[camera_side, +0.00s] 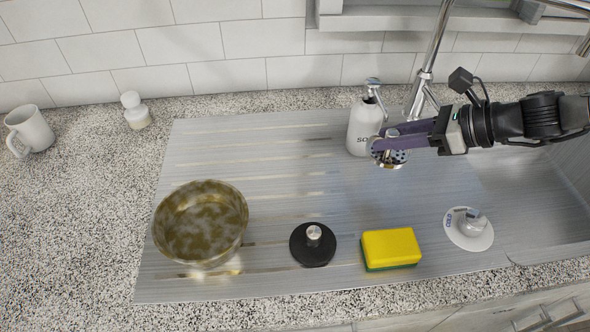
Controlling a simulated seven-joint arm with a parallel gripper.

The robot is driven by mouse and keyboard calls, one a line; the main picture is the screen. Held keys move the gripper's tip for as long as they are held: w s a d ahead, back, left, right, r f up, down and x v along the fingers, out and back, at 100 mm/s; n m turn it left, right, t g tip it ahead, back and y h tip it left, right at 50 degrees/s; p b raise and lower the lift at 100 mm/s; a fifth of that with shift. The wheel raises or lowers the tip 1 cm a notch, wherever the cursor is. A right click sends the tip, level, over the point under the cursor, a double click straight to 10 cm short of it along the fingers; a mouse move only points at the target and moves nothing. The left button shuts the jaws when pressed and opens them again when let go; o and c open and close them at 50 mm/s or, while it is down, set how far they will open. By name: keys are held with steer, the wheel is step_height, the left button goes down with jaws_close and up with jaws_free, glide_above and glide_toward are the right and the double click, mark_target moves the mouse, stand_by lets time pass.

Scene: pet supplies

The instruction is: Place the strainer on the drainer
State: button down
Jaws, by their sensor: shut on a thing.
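The strainer (391,163) is a small round metal piece with holes and a short post. My gripper (386,142) comes in from the right with purple fingers and is shut on the strainer's post. The strainer appears to be held above the metal surface, just in front of the soap bottle; whether it touches the bottle cannot be told. The drainer (270,150) is the grooved metal board that spans the middle of the view.
On the drainer are a bowl (200,222), a black stopper (312,247), a yellow-green sponge (391,249), a white disc with a metal knob (468,229) and a soap bottle (364,125). A mug (30,130) and a shaker (135,111) stand left. The drainer's upper left is clear.

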steer(key=s+a+r, duration=0.3)
steer(key=s+a, duration=0.1)
steer(key=a, duration=0.3)
glide_above(292, 172)
steer(key=f, duration=0.8)
steer(key=shift+s+d+f, duration=0.2)
steer(key=shift+f, duration=0.15)
steer(key=shift+w+a+f+m, duration=0.15)
steer(key=shift+f, duration=0.6)
steer(key=shift+w+a+f+m, duration=0.1)
steer(key=shift+f+m, duration=0.05)
steer(key=shift+f, duration=0.55)
steer(key=shift+f+t, duration=0.3)
steer(key=shift+f, duration=0.2)
steer(key=shift+f, duration=0.1)
steer(key=c, duration=0.6)
jaws_free()
steer(key=shift+c, duration=0.2)
